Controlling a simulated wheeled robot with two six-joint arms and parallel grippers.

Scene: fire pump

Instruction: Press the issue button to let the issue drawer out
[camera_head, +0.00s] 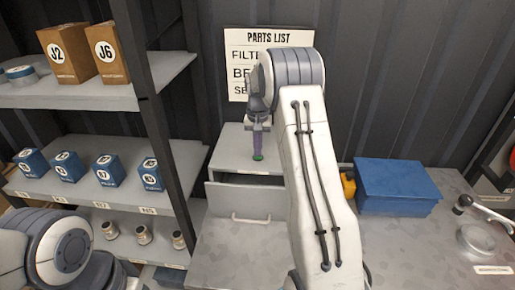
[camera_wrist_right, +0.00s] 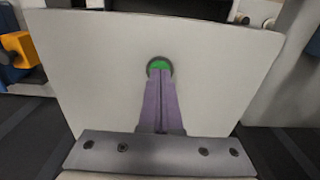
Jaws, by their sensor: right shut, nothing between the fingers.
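The green issue button (camera_head: 258,157) sits on the top of a grey cabinet (camera_head: 228,150). In the right wrist view the button (camera_wrist_right: 158,63) shows as a green disc in a dark ring on a pale panel (camera_wrist_right: 100,70). My right gripper (camera_head: 259,150) points down at the button with its purple fingers shut and empty. In the right wrist view its fingertips (camera_wrist_right: 160,74) overlap the near edge of the button; I cannot tell whether they touch it. The drawer (camera_head: 240,203) with a pale handle is in the cabinet front below. My left arm shows at lower left, but its gripper is out of view.
A shelf rack at left holds boxes J2 (camera_head: 66,53) and J6 (camera_head: 107,51), several blue boxes (camera_head: 67,166) and small cans (camera_head: 143,234). A blue case (camera_head: 396,186) stands on the bench at right. A parts list (camera_head: 267,45) hangs behind my right arm.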

